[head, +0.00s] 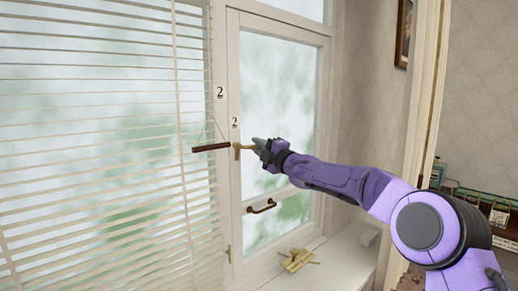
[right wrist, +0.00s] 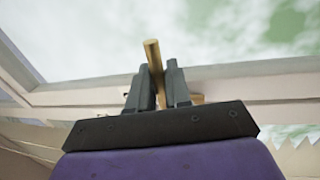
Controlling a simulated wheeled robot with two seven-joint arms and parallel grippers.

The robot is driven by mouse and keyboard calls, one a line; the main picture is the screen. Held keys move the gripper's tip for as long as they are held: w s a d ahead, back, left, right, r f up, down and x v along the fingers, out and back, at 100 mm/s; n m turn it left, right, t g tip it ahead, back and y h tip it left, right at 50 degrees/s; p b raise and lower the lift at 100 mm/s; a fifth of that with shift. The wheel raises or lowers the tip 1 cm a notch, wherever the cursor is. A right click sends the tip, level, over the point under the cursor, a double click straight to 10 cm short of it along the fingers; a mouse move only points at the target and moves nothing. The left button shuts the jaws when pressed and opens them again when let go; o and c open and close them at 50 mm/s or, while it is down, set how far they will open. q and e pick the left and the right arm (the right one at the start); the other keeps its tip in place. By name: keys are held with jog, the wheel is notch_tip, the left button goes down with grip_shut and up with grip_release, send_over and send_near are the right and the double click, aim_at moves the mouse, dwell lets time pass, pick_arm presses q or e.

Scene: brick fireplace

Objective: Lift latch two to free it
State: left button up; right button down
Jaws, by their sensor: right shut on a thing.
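Latch two is a small brass latch (head: 238,150) on the window's frame, just below a label with a 2 (head: 235,122). My right gripper (head: 261,147) comes in from the right and is shut on its lever. In the right wrist view, the brass lever (right wrist: 152,55) stands between the two dark fingers (right wrist: 160,85) and sticks out past them. The fingers hide part of the lever. My left gripper is in neither view.
White blinds (head: 100,160) hang on the left, with a dark brown bar (head: 211,147) on strings near the latch. A brown handle (head: 262,206) is lower on the window. A brass piece (head: 298,259) lies on the sill (head: 340,262). A picture frame (head: 404,35) hangs at upper right.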

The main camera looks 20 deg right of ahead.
jog(key=shift+r, duration=0.1)
dwell(0.4)
jog(key=c, duration=1.3)
grip_release()
jog(key=shift+o, duration=0.2)
jog(key=b+v, duration=0.6)
jog(key=v, duration=0.4)
jog(key=shift+s, duration=0.25)
jog(key=shift+d, duration=0.1)
